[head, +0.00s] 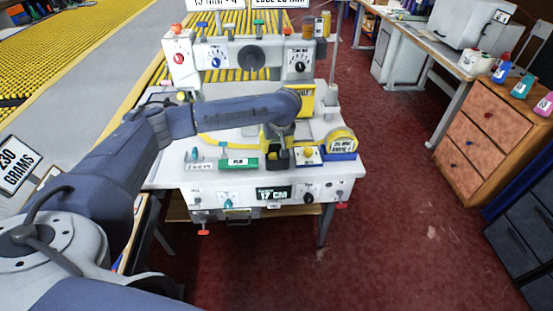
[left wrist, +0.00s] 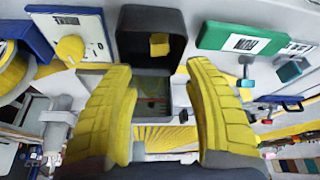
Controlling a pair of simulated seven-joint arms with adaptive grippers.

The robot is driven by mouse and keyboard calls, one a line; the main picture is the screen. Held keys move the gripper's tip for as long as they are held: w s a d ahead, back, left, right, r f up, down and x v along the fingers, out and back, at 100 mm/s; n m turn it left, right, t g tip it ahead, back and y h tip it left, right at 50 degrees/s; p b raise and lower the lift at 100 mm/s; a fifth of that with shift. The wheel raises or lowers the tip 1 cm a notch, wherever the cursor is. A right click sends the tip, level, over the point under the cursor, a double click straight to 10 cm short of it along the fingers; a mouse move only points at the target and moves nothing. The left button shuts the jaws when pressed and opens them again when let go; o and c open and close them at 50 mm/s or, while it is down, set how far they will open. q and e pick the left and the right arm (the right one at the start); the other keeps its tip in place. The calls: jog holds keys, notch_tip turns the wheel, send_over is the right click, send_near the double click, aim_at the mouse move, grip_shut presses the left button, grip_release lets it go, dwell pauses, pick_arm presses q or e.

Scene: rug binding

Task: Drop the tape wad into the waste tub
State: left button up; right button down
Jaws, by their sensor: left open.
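My left gripper (head: 277,146) is over the middle of the white machine's work surface, its fingers pointing down. In the left wrist view its two yellow-padded fingers (left wrist: 165,108) are spread wide with nothing between them. The dark, box-shaped waste tub (left wrist: 128,50) lies just beyond the fingertips. A small yellow piece (left wrist: 159,44), which looks like the tape wad, shows within the tub's dark outline, apart from both fingers. In the head view the gripper largely hides the tub, and I cannot make out the wad. My right gripper is not in view.
A green labelled block (head: 238,163) stands left of the gripper. A white panel with a yellow knob (head: 308,153) and a yellow tape measure in a blue holder (head: 341,144) stand to its right. The machine's dial panel (head: 240,58) rises behind. Red floor lies open at right.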

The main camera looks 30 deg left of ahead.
pick_arm(q)
jog(key=v, duration=0.8)
jog(key=shift+r, duration=0.2)
